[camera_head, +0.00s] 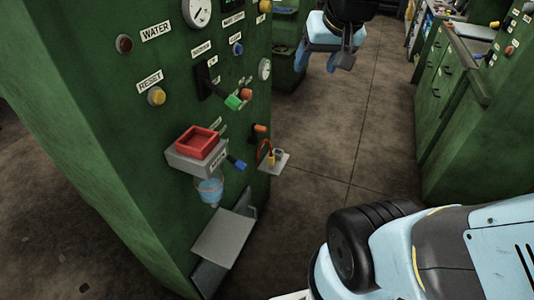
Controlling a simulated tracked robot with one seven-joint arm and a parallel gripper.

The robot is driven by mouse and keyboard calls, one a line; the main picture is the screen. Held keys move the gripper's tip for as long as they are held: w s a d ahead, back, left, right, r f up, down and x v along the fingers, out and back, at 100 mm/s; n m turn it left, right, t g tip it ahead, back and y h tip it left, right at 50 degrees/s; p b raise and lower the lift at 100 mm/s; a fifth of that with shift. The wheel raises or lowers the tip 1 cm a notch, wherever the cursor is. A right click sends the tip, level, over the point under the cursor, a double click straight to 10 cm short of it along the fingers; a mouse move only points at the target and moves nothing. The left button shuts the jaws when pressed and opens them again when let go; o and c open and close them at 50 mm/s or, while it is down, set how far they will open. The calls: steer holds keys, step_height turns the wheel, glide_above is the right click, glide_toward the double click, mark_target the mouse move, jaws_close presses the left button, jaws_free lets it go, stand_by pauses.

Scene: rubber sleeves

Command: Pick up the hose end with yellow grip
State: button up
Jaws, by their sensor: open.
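The hose end with a yellow grip (270,158) appears small at a little grey shelf on the right side of the green cabinet, with a red hose curving beside it. Its exact seating on the shelf is too small to tell. My gripper (341,65) hangs at the top centre of the picture, to the upper right of the hose end and clearly apart from it. Its dark fingers are open, and I see nothing held between them.
The green cabinet (110,150) carries labelled buttons, gauges and a green-tipped lever (232,102). A red tray (199,143), a blue-tipped lever (235,164), a clear cup (209,190) and a grey ledge (224,238) stick out. Open floor (330,150) lies right; green cabinets (432,90) stand beyond.

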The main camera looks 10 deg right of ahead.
steer(key=w+f+m+t, duration=0.15)
steer(key=w+f, duration=0.25)
steer(key=w, duration=0.9)
steer(key=w+f+m+t, duration=0.1)
steer(key=w+f+m, duration=0.25)
steer(key=w, duration=0.95)
steer(key=w+d+f+m+t+h, duration=0.1)
steer(key=w+d+f+m+h, duration=0.15)
steer(key=w+f, duration=0.7)
steer(key=w+d+f+m+h, duration=0.2)
steer(key=w+d+f, duration=0.35)
steer(key=f, duration=0.75)
steer(key=s+d+f+m+h, duration=0.1)
steer(key=s+d+f+h, duration=0.15)
steer(key=f, duration=1.25)
steer(key=s+d+f+m+h, duration=0.1)
steer(key=d+f+h, duration=0.25)
steer(key=f, duration=1.25)
steer(key=n+t, duration=0.5)
steer(key=n, duration=0.1)
glide_toward(270, 164)
steer(key=x, duration=0.8)
steer(key=shift+w+d, duration=0.1)
steer(key=shift+d, duration=0.1)
steer(key=shift+r+x, duration=0.15)
steer(key=shift+x, duration=1.15)
steer(key=shift+r+x, duration=0.1)
steer(key=shift+x, duration=1.2)
steer(key=shift+a, duration=0.15)
